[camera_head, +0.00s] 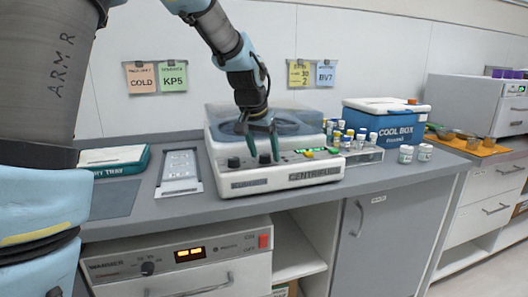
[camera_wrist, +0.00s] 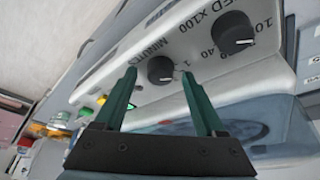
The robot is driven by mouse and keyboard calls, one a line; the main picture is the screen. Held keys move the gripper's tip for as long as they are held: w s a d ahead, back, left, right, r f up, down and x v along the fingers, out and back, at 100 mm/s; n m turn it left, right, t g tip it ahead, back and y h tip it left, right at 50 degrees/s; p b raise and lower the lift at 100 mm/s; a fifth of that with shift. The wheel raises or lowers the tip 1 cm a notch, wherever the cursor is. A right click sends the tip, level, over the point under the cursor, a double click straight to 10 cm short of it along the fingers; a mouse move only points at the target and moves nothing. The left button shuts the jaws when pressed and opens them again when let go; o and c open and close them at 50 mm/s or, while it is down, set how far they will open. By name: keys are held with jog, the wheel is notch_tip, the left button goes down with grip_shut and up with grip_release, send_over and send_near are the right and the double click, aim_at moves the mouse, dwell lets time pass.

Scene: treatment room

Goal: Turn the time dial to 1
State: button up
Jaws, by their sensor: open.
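The time dial (camera_wrist: 160,70) is a dark round knob beside the printed word MINUTES on the centrifuge (camera_head: 315,177) front. A pale pointer mark shows on it, but I cannot read its setting. My gripper (camera_wrist: 159,73) is open, its two green fingertips on either side of the dial in the wrist view. In the head view my gripper (camera_head: 263,156) points down at the centrifuge front, with the dial (camera_head: 264,159) between its fingers. I cannot tell whether the fingers touch the dial.
A second knob (camera_wrist: 233,32), near the x100 label, sits close to the time dial. Vials (camera_head: 350,137), a blue cool box (camera_head: 384,122) and a flat grey device (camera_head: 179,170) stand nearby.

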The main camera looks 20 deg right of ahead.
jog(key=b+v, duration=0.1)
jog(key=v, duration=0.9)
jog(key=shift+r, duration=0.4)
jog(key=shift+s, duration=0.1)
jog(key=w+a+f+n+y+p, duration=0.15)
jog(key=a+f, duration=0.25)
jog(key=a, duration=0.4)
jog(key=a+f+n+y+p, duration=0.1)
jog(key=a+f+n, duration=0.25)
jog(key=a, duration=0.45)
jog(key=s+a+f+n, duration=0.1)
jog(key=s+a+f, duration=0.2)
jog(key=a, duration=0.2)
jog(key=s+a+f+n+p, duration=0.1)
jog(key=s+a+f, duration=0.2)
jog(key=a, duration=0.3)
jog(key=s+a+f+n+g, duration=0.1)
jog(key=s+a+f+n, duration=0.1)
jog(key=a, duration=0.4)
jog(key=shift+s+f+y+p, duration=0.3)
jog(key=shift+s+f+y, duration=0.2)
jog(key=shift+s, duration=0.25)
